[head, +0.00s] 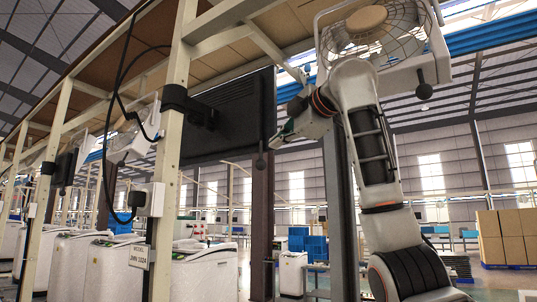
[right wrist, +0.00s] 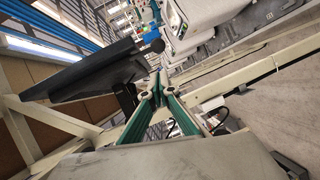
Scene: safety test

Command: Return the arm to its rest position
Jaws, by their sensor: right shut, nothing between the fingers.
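My right arm rises from the lower right of the head view and bends near the top, under a caged fan. My right gripper (head: 279,138) is raised high, pointing left, close to the right edge of a black monitor (head: 228,117) in the picture. Its green fingers also show in the right wrist view (right wrist: 156,92), where their tips come together with nothing held. The monitor appears there as a dark panel (right wrist: 88,76) left of the fingers. I cannot tell the exact gap between gripper and monitor. My left gripper is not in view.
A caged fan (head: 345,42) hangs right above my right arm. A cream frame post (head: 171,150) with cables stands at left. White machines (head: 204,275) stand below the monitor. Stacked cardboard boxes (head: 505,238) are at the far right.

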